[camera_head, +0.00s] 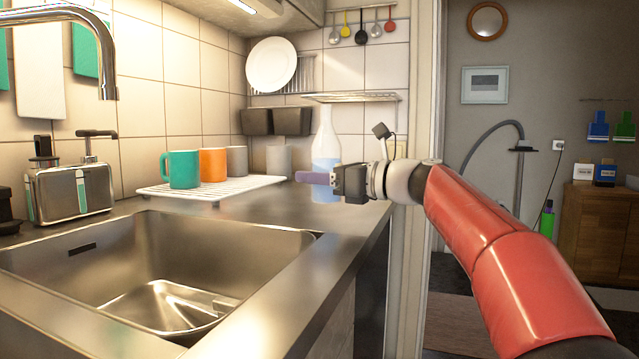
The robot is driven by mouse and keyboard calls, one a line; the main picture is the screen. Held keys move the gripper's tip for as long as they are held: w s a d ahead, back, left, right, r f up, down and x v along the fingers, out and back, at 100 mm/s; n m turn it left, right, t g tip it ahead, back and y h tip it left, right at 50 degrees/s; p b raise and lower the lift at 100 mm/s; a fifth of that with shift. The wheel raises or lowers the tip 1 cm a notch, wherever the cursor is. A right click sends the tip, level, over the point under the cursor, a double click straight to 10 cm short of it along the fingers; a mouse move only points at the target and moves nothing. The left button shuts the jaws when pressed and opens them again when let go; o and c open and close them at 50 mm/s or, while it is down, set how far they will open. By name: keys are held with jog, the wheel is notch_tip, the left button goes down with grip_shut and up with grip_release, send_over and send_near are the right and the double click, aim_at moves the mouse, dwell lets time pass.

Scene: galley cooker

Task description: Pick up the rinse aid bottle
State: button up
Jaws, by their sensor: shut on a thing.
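The rinse aid bottle (326,149) is a pale, slim-necked bottle with a light blue lower part. It is upright at the right end of the steel counter (345,218). My gripper (314,178) reaches in from the right at the bottle's lower half and is shut on it. A purple finger crosses the front of the bottle and hides part of it. The other finger is hidden. The bottle's base is at counter level; I cannot tell whether it touches the counter.
A white drying rack (212,190) with several mugs, among them a teal mug (180,169) and an orange mug (213,164), stands left of the bottle. The sink (160,265) is in front. A wire shelf (352,97) hangs above, near the bottle's top. A toaster (68,192) is far left.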

notch_tip(320, 180, up, 17)
jog(key=p, duration=0.9)
jog(key=shift+r, duration=0.15)
